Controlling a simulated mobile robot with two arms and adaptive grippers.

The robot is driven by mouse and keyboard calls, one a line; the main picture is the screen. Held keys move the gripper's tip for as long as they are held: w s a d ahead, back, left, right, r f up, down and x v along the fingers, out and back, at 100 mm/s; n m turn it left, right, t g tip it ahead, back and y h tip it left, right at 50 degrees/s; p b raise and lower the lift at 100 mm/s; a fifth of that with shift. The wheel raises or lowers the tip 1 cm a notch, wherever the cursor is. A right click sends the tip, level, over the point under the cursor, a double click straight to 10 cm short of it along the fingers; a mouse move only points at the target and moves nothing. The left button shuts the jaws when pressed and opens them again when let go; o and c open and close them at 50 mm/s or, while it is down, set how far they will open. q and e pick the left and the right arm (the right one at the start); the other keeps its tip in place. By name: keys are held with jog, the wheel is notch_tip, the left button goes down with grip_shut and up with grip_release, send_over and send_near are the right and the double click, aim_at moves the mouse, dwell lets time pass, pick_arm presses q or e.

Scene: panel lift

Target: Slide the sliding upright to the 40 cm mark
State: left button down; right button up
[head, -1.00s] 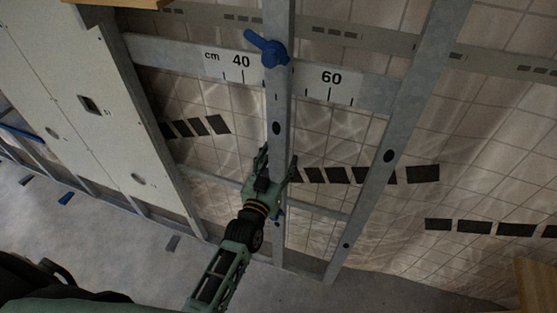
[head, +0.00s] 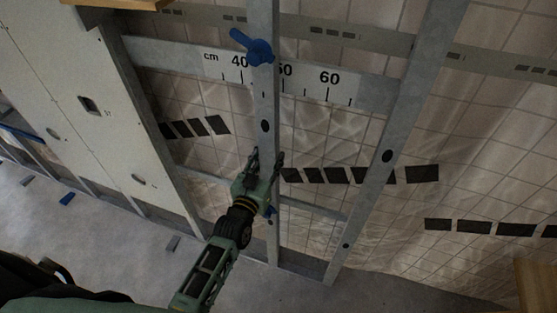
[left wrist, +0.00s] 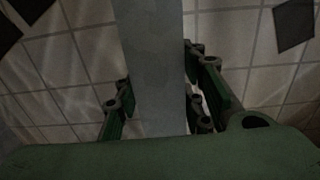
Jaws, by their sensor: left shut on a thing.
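The sliding upright (head: 265,105) is a grey metal stud with a blue clamp handle (head: 255,48) near its top. It crosses the white cm scale (head: 303,82) just right of the 40 label, between 40 and the partly covered 50. My left gripper (head: 266,160) is shut on the upright below the scale. In the left wrist view the upright (left wrist: 154,65) stands between the two green fingers (left wrist: 158,105). My right gripper is not in view.
A fixed grey stud (head: 388,155) stands to the right. A pale wall panel (head: 75,75) with a cut-out covers the left side. Horizontal rails cross behind the upright. Dark patches mark the tiled wall (head: 330,130) behind.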

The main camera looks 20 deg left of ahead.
pick_arm(q)
jog(key=a, duration=0.2)
jog(key=shift+a+f, duration=0.1)
jog(key=shift+a, duration=0.25)
jog(key=shift+d, duration=0.1)
jog(key=c, duration=1.1)
grip_release()
jog(key=s, duration=1.2)
